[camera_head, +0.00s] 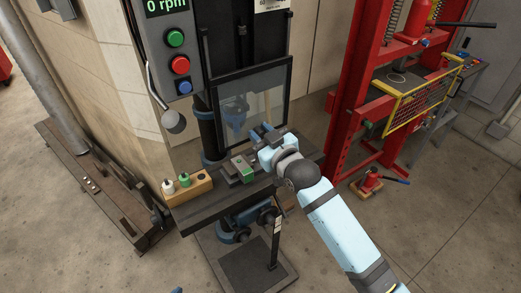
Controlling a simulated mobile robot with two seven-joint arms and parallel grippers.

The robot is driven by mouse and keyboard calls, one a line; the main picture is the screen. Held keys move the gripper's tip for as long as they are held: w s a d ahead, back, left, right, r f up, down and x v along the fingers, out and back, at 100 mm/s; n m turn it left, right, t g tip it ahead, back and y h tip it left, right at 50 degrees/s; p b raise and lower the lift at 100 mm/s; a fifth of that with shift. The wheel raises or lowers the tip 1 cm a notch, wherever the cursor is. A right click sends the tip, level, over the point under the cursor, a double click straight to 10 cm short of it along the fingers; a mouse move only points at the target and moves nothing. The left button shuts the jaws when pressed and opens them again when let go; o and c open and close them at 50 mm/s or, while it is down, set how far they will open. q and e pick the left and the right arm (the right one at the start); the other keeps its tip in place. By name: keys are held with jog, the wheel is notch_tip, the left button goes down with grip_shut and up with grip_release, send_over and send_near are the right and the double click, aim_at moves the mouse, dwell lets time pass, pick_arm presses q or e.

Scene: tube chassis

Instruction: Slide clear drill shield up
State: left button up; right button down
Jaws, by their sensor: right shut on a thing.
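The clear drill shield (268,94) is a see-through panel in a dark frame on the front of the drill press, above its table. The blue drill chuck (235,112) shows behind it. My right gripper (263,132) is at the shield's lower edge, near its right half. It is shut on the shield's lower frame; the wrist partly hides the contact. My right arm comes in from the lower right.
On the drill table (203,217) are a green-and-grey vise (240,170) and a wooden block (190,188) with small bottles. A control box (178,45) reads 0 rpm at the upper left. A red press frame (350,100) stands to the right.

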aim_at(255, 107)
notch_tip(255, 107, up, 6)
jog(key=p, duration=0.3)
jog(key=shift+r+p, duration=0.45)
jog(key=shift+p, duration=0.1)
pick_arm(q)
jog(key=r, duration=0.5)
jog(key=shift+a, duration=0.4)
pick_arm(e)
jog(key=c, duration=0.8)
grip_release()
jog(key=shift+c, duration=0.2)
jog(key=shift+f, duration=0.1)
pick_arm(q)
jog(key=shift+d+f+b, duration=0.2)
jog(key=shift+f+b, duration=0.4)
jog(key=shift+b, duration=0.1)
jog(key=shift+d+f+b, duration=0.2)
jog(key=shift+f+b, duration=0.4)
jog(key=shift+b, duration=0.1)
pick_arm(e)
jog(key=v, duration=1.3)
jog(key=shift+s+d, duration=0.25)
jog(key=shift+s, duration=0.1)
pick_arm(q)
jog(key=shift+a, duration=0.1)
